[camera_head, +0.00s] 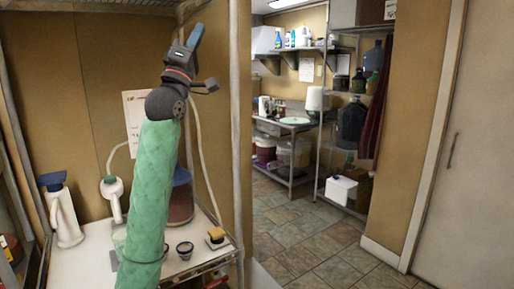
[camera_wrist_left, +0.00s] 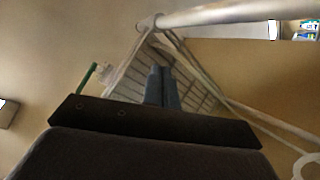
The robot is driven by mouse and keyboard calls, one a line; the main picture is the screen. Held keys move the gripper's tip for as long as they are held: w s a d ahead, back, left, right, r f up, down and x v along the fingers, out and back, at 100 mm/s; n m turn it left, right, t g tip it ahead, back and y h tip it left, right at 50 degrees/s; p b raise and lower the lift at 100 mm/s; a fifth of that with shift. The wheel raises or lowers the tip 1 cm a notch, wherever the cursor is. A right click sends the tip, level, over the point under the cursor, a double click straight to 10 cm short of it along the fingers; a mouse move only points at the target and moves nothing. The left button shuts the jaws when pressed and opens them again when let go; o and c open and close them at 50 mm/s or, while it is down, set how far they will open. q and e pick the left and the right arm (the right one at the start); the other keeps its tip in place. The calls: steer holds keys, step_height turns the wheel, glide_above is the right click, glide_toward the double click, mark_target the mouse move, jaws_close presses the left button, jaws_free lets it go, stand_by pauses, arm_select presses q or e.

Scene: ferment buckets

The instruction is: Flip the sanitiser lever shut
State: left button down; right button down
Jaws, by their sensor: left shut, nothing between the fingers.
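My left arm, in a green sleeve, rises in the head view, and its left gripper (camera_head: 195,36) points up in front of the tan wall, well above the shelf. In the left wrist view the left gripper's two blue-grey fingers (camera_wrist_left: 163,88) are together with nothing between them. A thin green bar (camera_wrist_left: 88,76) beside a small pale fitting shows left of the fingers, apart from them; I cannot tell whether it is the sanitiser lever. No lever is clear in the head view. My right gripper is in neither view.
A pale shelf (camera_head: 78,266) carries a white jug with a blue top (camera_head: 66,220), a white bottle with a green cap (camera_head: 113,196), a small dark cup (camera_head: 185,250) and a yellow-and-black item (camera_head: 217,237). A metal post (camera_head: 240,130) stands right of my arm. Tiled floor (camera_head: 310,235) is open beyond.

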arm_select(q)
steer(key=w+f+m+g+y, duration=0.3)
steer(key=f+m+g+y, duration=0.55)
steer(key=f, duration=1.35)
steer(key=s+a+f+n+g+y, duration=0.1)
steer(key=s+f+g+y, duration=0.15)
steer(key=f, duration=1.25)
steer(key=s+a+f+g+y, duration=0.15)
steer(key=s+f, duration=0.25)
steer(key=f, duration=1.1)
steer(key=s+f+g+y, duration=0.1)
steer(key=s+f+g, duration=0.2)
steer(key=s+f, duration=0.85)
steer(key=s+f+g, duration=0.3)
steer(key=s+f, duration=0.5)
steer(key=f, duration=0.7)
steer(key=s+f+g, duration=0.2)
steer(key=s+f, duration=0.5)
steer(key=s, duration=0.4)
steer(key=s+f+g, duration=0.3)
steer(key=s+f, duration=0.5)
steer(key=s, duration=0.4)
steer(key=shift+d+f+n, duration=0.2)
steer(key=shift+d+n, duration=0.25)
